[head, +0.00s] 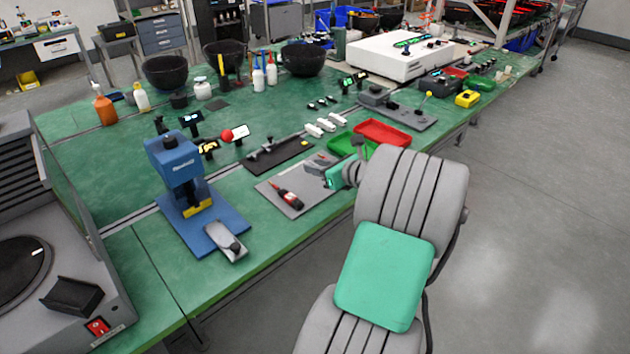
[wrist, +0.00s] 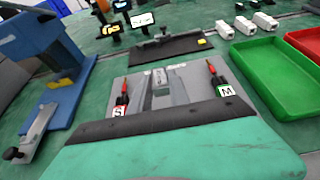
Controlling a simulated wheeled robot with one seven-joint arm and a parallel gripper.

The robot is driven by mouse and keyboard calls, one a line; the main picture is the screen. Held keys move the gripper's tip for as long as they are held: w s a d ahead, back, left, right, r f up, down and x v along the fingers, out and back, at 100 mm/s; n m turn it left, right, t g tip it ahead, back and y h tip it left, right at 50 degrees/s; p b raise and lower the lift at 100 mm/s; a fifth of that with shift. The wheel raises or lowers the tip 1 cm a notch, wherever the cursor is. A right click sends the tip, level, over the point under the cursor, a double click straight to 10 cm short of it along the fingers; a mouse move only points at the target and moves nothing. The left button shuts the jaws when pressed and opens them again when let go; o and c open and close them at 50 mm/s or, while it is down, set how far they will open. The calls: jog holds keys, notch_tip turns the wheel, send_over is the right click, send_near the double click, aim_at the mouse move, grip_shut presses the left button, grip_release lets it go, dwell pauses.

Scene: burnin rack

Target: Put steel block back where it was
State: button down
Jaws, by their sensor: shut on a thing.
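The steel block (wrist: 160,76) is a small light grey piece between the grey fingers of my gripper (wrist: 161,92) in the wrist view. My gripper is shut on it, and the fingers hide part of its sides. In the head view my gripper (head: 318,165) is over the far right part of a grey mat (head: 313,193) on the green bench. I cannot tell the block's exact height above the mat. The mat also shows in the wrist view (wrist: 197,76).
Two red-and-black tools, labelled S (wrist: 121,98) and M (wrist: 218,80), flank my fingers. A blue press (head: 175,170) stands left. A dark plate (head: 285,157) lies behind the mat. Green (wrist: 265,75) and red (head: 382,133) trays are to the right.

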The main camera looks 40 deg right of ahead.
aim_at(316, 184)
jog(key=f, duration=0.1)
jog(key=w+f, duration=0.1)
jog(key=f, duration=0.2)
jog(key=shift+w+d+f+b, duration=0.2)
jog(key=shift+d+f+b, duration=0.15)
jog(key=shift+f, duration=0.05)
jog(key=shift+f, duration=0.1)
jog(key=c, duration=1.2)
grip_release()
jog(key=shift+c, duration=0.2)
jog(key=p+v, duration=0.1)
jog(key=v, duration=1.1)
